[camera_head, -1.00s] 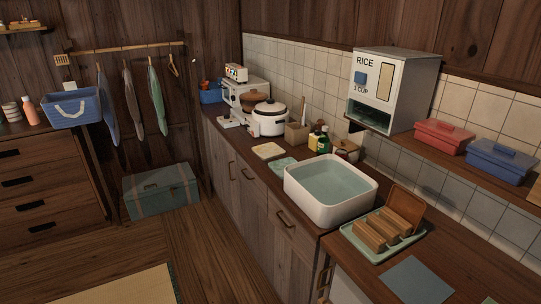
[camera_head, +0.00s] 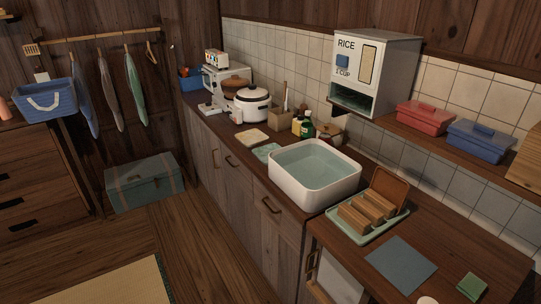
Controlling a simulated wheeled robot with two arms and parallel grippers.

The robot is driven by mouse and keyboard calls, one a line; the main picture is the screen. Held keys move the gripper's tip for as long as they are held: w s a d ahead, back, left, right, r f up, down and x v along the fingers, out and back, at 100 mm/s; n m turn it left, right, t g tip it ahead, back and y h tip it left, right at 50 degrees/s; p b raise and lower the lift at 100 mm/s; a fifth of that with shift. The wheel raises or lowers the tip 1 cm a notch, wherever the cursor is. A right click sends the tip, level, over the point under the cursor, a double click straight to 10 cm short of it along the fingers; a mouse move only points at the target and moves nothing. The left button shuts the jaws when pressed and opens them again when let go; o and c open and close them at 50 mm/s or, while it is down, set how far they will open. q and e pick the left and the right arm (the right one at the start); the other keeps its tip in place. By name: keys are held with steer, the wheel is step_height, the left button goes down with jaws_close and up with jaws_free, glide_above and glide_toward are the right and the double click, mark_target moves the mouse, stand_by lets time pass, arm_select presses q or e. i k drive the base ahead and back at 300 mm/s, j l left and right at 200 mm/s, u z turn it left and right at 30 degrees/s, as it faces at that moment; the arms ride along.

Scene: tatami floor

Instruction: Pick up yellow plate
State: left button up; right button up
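I cannot make out a clear yellow plate in the head view. A flat pale cream-yellow square (camera_head: 252,136) lies on the counter behind the sink; whether it is a plate or a cloth I cannot tell. A flat light teal square (camera_head: 267,150) lies just in front of it. A pale round item (camera_head: 427,300) is cut off by the bottom edge, so its kind is unclear. Neither of my grippers is in view.
The white sink basin (camera_head: 315,196) holds water. A pale green tray (camera_head: 342,225) carries wooden blocks. A blue-grey mat (camera_head: 401,264) and a green sponge-like block (camera_head: 471,286) lie nearer. The rice dispenser (camera_head: 393,61) and lidded boxes stand on a shelf.

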mark_target(250, 138)
steer(key=i+j+z, duration=0.1)
steer(key=z, duration=0.55)
steer(key=i+j+z, duration=0.15)
steer(key=j+z, duration=0.15)
steer(key=i+j+z, duration=0.1)
steer(key=j+z, duration=0.2)
steer(key=j, duration=0.15)
steer(key=j+z, duration=0.3)
steer(key=i+j, duration=0.05)
steer(key=j, duration=0.1)
